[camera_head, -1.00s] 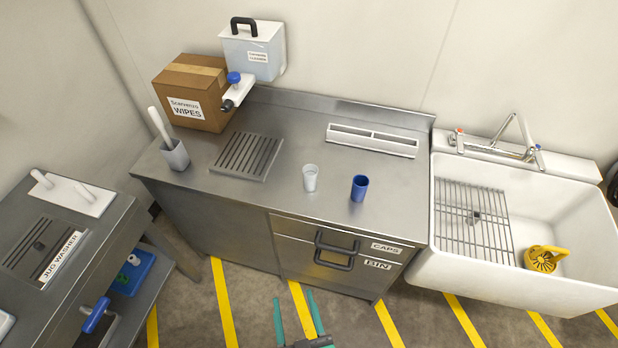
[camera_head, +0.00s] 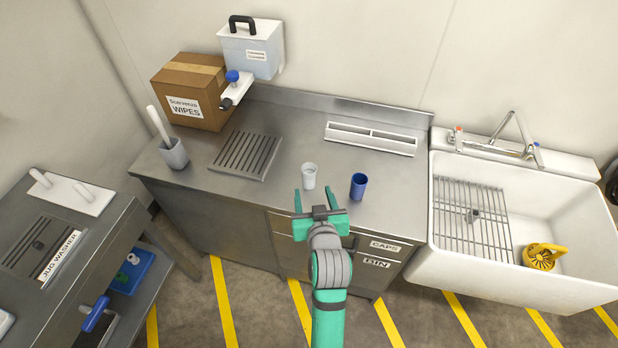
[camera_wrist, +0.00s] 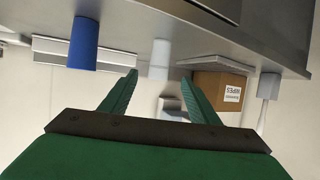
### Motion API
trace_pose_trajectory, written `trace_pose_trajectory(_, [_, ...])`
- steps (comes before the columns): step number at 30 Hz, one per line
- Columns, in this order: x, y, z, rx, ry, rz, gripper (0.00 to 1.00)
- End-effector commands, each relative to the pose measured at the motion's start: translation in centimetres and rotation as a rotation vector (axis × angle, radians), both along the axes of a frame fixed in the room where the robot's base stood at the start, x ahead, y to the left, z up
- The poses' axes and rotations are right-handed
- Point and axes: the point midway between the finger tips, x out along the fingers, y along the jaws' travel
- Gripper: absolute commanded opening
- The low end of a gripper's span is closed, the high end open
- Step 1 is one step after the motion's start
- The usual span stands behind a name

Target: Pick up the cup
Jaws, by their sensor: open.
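A white cup (camera_head: 309,176) stands upright on the steel counter (camera_head: 225,195), near its front edge. A blue cup (camera_head: 358,186) stands upright to its right. My gripper (camera_head: 321,192) is open and empty at the counter's front edge, just short of the white cup and left of the blue one. In the wrist view, which is upside down, the white cup (camera_wrist: 160,60) lies beyond and between my green fingers (camera_wrist: 158,88). The blue cup (camera_wrist: 83,44) is outside the fingers, to the left. I touch neither cup.
A divided white tray (camera_head: 371,138) is behind the cups. A sink (camera_head: 570,205) is at right.

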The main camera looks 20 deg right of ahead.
Motion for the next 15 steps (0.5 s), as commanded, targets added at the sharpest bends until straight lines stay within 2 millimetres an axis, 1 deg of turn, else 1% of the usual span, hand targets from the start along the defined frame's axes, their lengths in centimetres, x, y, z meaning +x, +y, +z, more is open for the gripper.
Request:
trace_pose_trajectory(2, [0.6,-0.3,0.2,0.002,0.001,-0.001,0.56])
trace_pose_trajectory(10, [4.0,-1.0,-1.1,0.002,0.003,-0.001,0.56])
trace_pose_trajectory(15, [5.3,-1.3,-1.7,0.001,0.002,-0.001,0.56])
